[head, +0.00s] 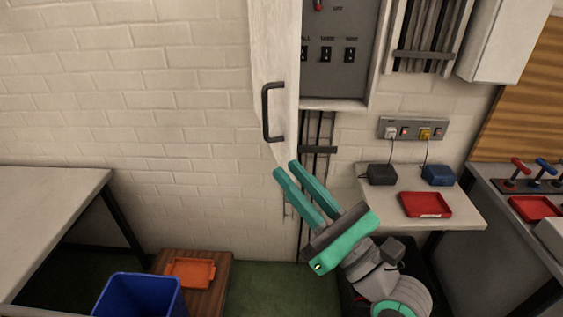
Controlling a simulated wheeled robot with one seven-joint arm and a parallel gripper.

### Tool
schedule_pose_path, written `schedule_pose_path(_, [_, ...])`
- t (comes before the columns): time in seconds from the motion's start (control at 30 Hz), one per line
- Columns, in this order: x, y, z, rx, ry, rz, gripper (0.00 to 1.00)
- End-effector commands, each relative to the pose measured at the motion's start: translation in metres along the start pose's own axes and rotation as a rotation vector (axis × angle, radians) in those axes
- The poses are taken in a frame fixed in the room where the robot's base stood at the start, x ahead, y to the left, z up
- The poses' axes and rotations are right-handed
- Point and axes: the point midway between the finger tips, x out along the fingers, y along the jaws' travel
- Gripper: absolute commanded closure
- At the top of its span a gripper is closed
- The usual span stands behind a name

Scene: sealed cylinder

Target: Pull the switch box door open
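The switch box (367,50) hangs on the white brick wall at the top of the head view. Its grey panel with switches and a red-tipped lever is exposed. The white door (284,60) stands open, swung out on the left side of the box. A dark bar handle (267,112) is on the door's face. My gripper (285,169) is just below the door's bottom edge, to the lower right of the handle. Its two teal fingers are apart with nothing between them. I cannot tell whether a fingertip touches the door. The top of the box is cut off.
A small shelf (455,216) with a red tray (425,204) and two chargers is right of my gripper. Sockets (413,129) are above it. A blue bin (140,296), an orange tray (190,272) and a table (45,200) are at left. The wall left of the door is clear.

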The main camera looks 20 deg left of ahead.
Motion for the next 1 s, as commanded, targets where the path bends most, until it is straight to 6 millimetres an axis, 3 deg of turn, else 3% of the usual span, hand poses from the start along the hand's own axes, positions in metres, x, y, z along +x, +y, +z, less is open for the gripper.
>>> schedule_pose_path(0.1, [-0.024, -0.002, 0.0, 0.0, -0.001, -0.008, 0.82])
schedule_pose_path(0.33, [-0.053, -0.002, 0.0, -0.002, 0.0, -0.007, 0.82])
schedule_pose_path(0.73, [-0.06, -0.002, 0.001, -0.003, -0.001, -0.005, 0.82])
schedule_pose_path(0.8, [-0.06, -0.002, 0.0, -0.007, 0.0, -0.005, 0.99])
schedule_pose_path(1.0, [-0.062, -0.014, -0.008, -0.195, 0.047, -0.02, 1.0])
